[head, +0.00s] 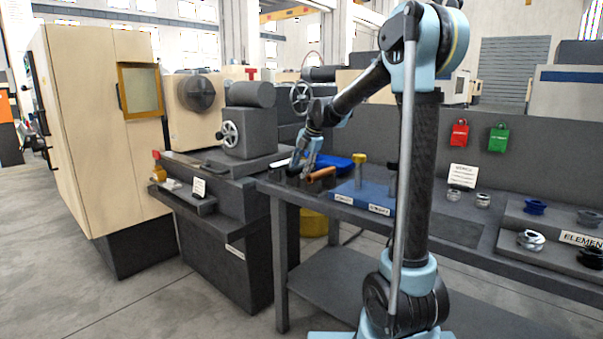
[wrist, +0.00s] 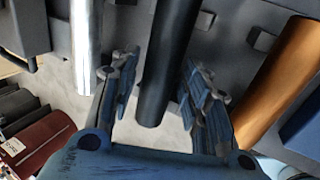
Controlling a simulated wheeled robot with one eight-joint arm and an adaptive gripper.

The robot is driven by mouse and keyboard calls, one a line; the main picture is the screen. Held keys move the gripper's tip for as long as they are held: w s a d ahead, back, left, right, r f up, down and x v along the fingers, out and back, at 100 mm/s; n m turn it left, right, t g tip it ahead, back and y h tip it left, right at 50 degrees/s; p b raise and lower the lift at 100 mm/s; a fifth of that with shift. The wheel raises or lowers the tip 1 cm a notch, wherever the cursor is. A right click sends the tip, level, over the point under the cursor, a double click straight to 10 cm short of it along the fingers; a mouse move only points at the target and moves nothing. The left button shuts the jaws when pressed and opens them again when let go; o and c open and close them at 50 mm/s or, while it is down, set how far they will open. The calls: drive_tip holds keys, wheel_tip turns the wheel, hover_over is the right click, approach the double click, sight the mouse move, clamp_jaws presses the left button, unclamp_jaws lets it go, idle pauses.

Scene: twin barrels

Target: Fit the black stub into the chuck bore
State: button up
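The black stub (wrist: 166,60) shows in the wrist view as a dark cylinder running between the two fingers of my gripper (wrist: 160,92). The fingers are spread, with a visible gap on each side of the stub. In the head view my gripper (head: 305,160) is low over the left end of the workbench, and I cannot make out the black stub there. A dark round chuck (head: 195,93) faces out from the beige lathe at the left; its bore is too small to tell.
A silver cylinder (wrist: 86,45) lies left of the stub and a copper one (wrist: 284,75) right of it. A blue block (head: 367,195) with a yellow-topped post is close by. The lathe tailstock (head: 247,130) with its handwheel stands between chuck and bench.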

sight(300, 166)
clamp_jaws()
drive_tip(key=shift+r, duration=0.2)
drive_tip(key=shift+r, duration=2.85)
